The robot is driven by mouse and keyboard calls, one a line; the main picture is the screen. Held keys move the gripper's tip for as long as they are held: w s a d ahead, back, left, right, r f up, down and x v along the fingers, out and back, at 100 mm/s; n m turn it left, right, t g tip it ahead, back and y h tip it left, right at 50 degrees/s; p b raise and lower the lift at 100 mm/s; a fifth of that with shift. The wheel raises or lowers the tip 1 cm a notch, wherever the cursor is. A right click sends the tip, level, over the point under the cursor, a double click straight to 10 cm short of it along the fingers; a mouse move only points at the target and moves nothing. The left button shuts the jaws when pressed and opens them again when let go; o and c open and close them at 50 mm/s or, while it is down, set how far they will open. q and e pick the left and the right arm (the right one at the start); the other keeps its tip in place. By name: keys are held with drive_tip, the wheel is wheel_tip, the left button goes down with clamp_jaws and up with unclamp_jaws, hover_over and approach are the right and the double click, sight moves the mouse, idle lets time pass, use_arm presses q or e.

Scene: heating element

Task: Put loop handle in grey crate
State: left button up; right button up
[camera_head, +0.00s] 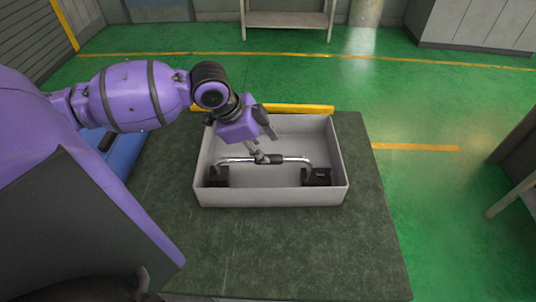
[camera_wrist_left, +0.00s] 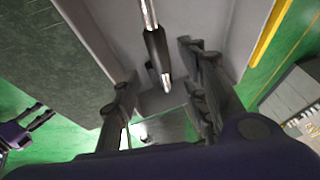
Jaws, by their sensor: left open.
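The grey crate (camera_head: 330,196) stands on the dark green table. The loop handle (camera_head: 292,160), a chrome bar with a black grip, is inside the crate and spans it left to right, with dark blocks at its two ends. My left gripper (camera_head: 266,146) reaches into the crate from above and is open at the handle's middle. In the left wrist view the handle's black grip (camera_wrist_left: 154,48) shows between the parted fingers of the left gripper (camera_wrist_left: 158,68). I cannot tell whether they touch it. A small purple and dark gripper shape (camera_wrist_left: 30,120) shows at the left edge there, its jaws unclear.
The dark green table top (camera_head: 290,255) is bare in front of the crate. A yellow bar (camera_head: 300,108) lies behind the crate. A blue surface (camera_head: 125,160) is left of the table. Green floor is open to the right.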

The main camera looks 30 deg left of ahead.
use_arm(q)
drive_tip(key=shift+v, duration=2)
